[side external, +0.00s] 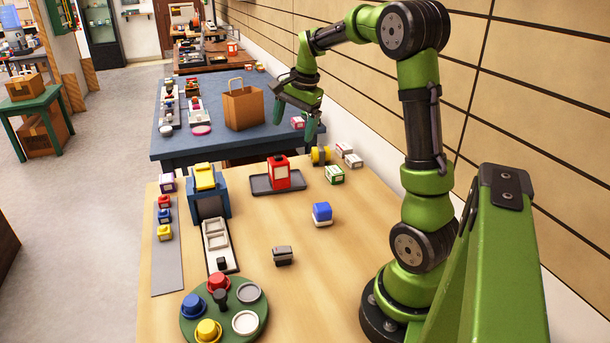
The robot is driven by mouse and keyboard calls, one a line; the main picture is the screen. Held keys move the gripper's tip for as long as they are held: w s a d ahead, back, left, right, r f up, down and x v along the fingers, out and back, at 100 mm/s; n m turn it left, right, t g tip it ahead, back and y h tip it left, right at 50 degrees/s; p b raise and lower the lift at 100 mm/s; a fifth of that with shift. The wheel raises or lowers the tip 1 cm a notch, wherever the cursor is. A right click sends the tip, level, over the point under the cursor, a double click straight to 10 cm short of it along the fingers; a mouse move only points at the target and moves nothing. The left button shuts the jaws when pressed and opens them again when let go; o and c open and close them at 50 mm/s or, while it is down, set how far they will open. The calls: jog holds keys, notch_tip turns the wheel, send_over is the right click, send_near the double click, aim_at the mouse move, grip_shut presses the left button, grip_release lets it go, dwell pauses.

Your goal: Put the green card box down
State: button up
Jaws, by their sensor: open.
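The green card box (334,175), small with white and green faces, lies on the wooden table (345,250) near its far right part, close to the wall. My gripper (295,121) is open, with its two green fingers apart and pointing down. It is up and to the left of the green card box in the picture, apart from it, and I see nothing held between the fingers.
A yellow and dark spool-like object (320,155) and two pale card boxes (353,160) are beside the green one. A red canister (279,173) stands on a dark tray (258,185). The table's front right is clear.

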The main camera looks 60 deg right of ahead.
jog(key=s+a+r+n+t, duration=0.1)
jog(key=a+r+n, duration=0.15)
jog(key=a, duration=0.35)
jog(key=s+a+r+n+t, duration=0.1)
jog(key=a+n, duration=0.2)
jog(key=a, duration=0.3)
jog(key=s+a+n+t+y, duration=0.1)
jog(key=s+a+n, duration=0.4)
jog(key=a, duration=0.3)
jog(key=s+a+f+n+t+y, duration=0.1)
jog(key=s+a+n, duration=0.4)
jog(key=a, duration=0.3)
jog(key=shift+f, duration=0.15)
